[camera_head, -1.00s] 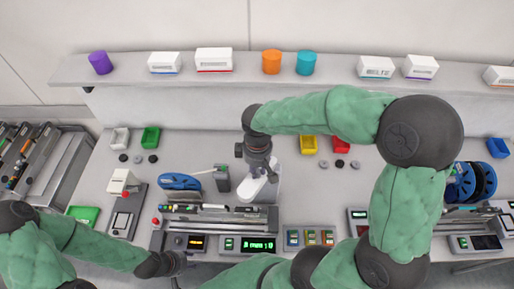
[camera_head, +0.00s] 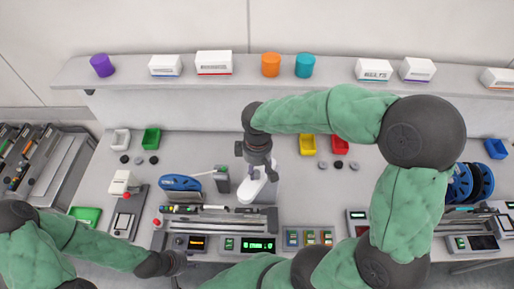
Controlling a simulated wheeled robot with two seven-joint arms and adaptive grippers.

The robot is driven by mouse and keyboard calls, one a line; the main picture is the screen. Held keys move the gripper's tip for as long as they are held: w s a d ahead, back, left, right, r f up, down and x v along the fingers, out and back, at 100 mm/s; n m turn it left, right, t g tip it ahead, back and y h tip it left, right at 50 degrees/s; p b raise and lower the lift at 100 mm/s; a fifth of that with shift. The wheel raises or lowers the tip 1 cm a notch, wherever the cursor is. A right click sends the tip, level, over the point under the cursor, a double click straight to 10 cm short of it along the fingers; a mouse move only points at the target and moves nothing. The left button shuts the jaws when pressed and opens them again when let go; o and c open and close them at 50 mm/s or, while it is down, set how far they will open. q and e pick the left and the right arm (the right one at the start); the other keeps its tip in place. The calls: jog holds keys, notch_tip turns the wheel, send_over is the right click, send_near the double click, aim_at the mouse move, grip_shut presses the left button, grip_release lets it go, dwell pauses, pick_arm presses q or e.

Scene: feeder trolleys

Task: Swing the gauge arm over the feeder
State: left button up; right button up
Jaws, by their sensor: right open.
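A thin white bar (camera_head: 203,173), which looks like the gauge arm, reaches left from a grey post (camera_head: 222,180) toward the blue reel (camera_head: 180,183). The feeder (camera_head: 215,221) is a long grey rail unit in front, with a green-lit display (camera_head: 258,245). My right gripper (camera_head: 259,172) is open, pointing down right of the post, apart from the bar. It is above or in front of a white stand (camera_head: 254,191); whether they touch cannot be told. My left gripper (camera_head: 176,278) is low at the feeder's front left corner; its fingers are mostly hidden.
A shelf (camera_head: 340,68) with cups and white boxes runs along the back. Green (camera_head: 151,138), yellow (camera_head: 307,144) and red (camera_head: 339,144) bins stand behind. A second feeder with blue reels (camera_head: 482,180) is at right, partly behind my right arm. Bench left of the bins' front is fairly clear.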

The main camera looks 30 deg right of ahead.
aim_at(257, 172)
jog(key=shift+r+p, duration=2.1)
jog(key=shift+r, duration=1)
jog(key=shift+f, duration=0.1)
